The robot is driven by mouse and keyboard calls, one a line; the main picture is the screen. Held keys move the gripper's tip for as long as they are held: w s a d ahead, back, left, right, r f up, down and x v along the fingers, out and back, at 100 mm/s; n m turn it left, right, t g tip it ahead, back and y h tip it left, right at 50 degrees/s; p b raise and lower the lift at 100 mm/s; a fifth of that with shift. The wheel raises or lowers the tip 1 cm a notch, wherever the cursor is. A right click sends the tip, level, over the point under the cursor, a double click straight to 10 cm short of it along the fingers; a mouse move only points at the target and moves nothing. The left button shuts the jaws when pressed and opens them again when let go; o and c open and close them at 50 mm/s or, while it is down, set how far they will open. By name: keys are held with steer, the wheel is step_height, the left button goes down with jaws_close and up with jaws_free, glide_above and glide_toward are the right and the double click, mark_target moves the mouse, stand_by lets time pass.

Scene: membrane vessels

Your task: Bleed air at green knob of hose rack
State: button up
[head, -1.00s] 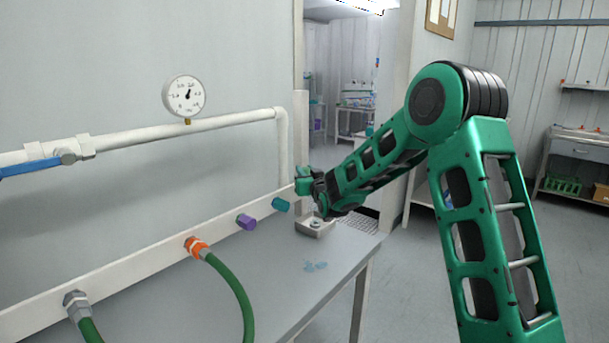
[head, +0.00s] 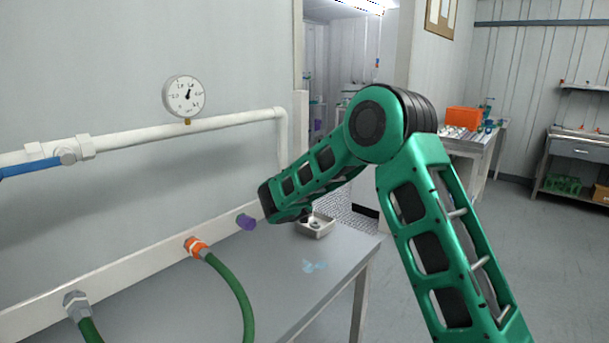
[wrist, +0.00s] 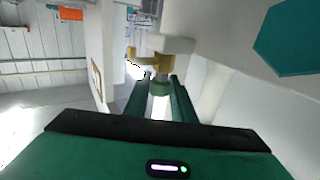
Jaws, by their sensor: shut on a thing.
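In the wrist view, a green knob (wrist: 160,88) sits on a brass valve body (wrist: 165,62) that comes off the white rack. My gripper (wrist: 161,80) has one finger on each side of the knob and is shut on it. In the head view, my forearm hides the gripper, the knob and the far end of the rack (head: 140,255). A teal hexagonal cap (wrist: 290,40) on the rack shows large at the upper right of the wrist view.
The rack carries a purple cap (head: 246,222), an orange fitting (head: 196,246) and green hoses (head: 235,290). A grey bench (head: 270,285) holds a small tray (head: 316,228) and a wet patch (head: 314,266). A gauge (head: 184,95) sits on a white pipe above.

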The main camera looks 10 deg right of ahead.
steer(key=shift+a, duration=0.1)
stand_by(0.3)
steer(key=o, duration=0.8)
steer(key=v, duration=1)
steer(key=shift+s+a, duration=0.2)
